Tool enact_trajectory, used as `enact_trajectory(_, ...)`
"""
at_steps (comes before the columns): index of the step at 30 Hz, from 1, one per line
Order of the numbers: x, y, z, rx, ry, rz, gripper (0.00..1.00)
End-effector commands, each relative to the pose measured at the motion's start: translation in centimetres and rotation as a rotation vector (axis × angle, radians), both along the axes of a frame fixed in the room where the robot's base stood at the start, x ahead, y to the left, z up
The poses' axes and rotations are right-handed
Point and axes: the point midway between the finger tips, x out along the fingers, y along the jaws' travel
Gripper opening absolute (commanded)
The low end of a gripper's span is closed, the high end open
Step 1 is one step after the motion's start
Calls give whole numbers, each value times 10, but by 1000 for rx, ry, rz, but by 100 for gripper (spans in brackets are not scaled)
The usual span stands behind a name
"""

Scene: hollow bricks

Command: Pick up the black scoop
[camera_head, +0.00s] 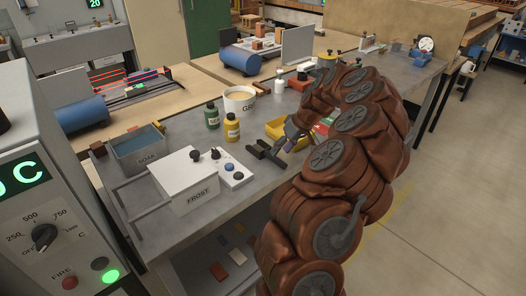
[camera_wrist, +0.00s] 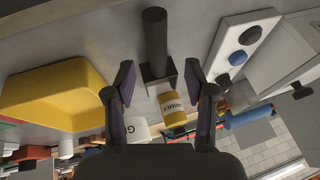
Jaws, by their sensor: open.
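The black scoop (camera_head: 262,152) lies on the grey bench top, just right of the white FROST box. In the wrist view the scoop (camera_wrist: 156,42) shows as a dark round handle joined to a squarer end. My gripper (camera_head: 291,139) is close to the scoop in the head view, on its right. In the wrist view the two fingers of my gripper (camera_wrist: 159,75) are spread apart, with the scoop's squarer end seen between their tips and clear space on both sides. I cannot tell the remaining height.
A yellow tray (camera_head: 275,130) stands just behind my gripper. The FROST box (camera_head: 190,183) with its knob panel stands to the left. A yellow bottle (camera_head: 232,128), a green bottle (camera_head: 212,117) and a white tub (camera_head: 239,105) stand behind. A SOAK basin (camera_head: 139,152) is farther left.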

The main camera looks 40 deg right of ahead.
Motion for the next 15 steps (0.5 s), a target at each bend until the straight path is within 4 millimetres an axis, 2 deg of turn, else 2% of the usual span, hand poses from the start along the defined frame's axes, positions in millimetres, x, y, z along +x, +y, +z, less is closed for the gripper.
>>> enact_trajectory(5,6,2,-10,2,2,0,54)
enact_trajectory(12,18,7,-37,1,3,1,54)
enact_trajectory(15,20,7,-43,-2,-1,-1,54)
